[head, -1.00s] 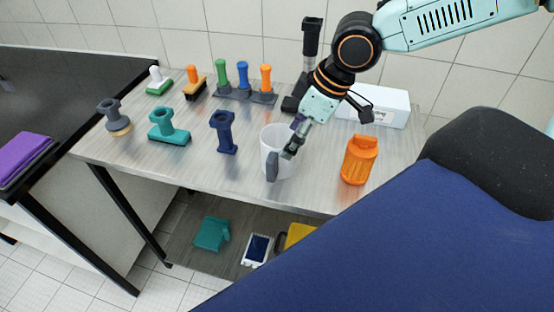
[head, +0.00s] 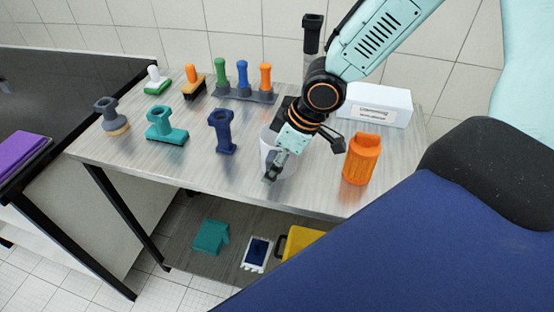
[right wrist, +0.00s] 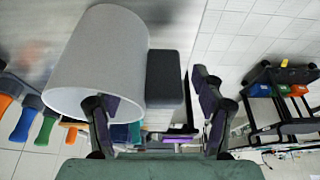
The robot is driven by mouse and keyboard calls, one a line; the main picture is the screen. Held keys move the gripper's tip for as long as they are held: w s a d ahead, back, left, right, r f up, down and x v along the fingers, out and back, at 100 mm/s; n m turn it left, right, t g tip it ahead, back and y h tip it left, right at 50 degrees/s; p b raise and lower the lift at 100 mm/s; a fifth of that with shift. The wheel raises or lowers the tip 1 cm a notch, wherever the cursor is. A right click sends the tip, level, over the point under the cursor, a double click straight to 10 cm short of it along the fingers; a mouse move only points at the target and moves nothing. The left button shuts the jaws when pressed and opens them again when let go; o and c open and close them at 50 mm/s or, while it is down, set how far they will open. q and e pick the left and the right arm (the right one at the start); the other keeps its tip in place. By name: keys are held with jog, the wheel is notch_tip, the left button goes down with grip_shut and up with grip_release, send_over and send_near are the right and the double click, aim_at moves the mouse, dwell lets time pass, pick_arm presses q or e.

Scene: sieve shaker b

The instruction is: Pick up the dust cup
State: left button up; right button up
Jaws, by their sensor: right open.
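The dust cup (head: 268,150), a pale grey cup with a dark block handle, stands on the table near its front edge in the head view, partly hidden by my right arm. The gripper is open, and I cannot tell whether a finger touches the cup. My left gripper is in neither view.
An orange jar (head: 361,158) stands right of the cup. A white box (head: 375,105) is behind it. A navy handled tool (head: 222,130) and a teal one (head: 166,125) stand to the left, with several brushes behind. A lower shelf holds a teal item (head: 210,236).

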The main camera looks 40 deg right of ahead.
jog(key=shift+x, duration=0.9)
jog(key=shift+r, duration=0.1)
jog(key=shift+c, duration=0.6)
grip_shut()
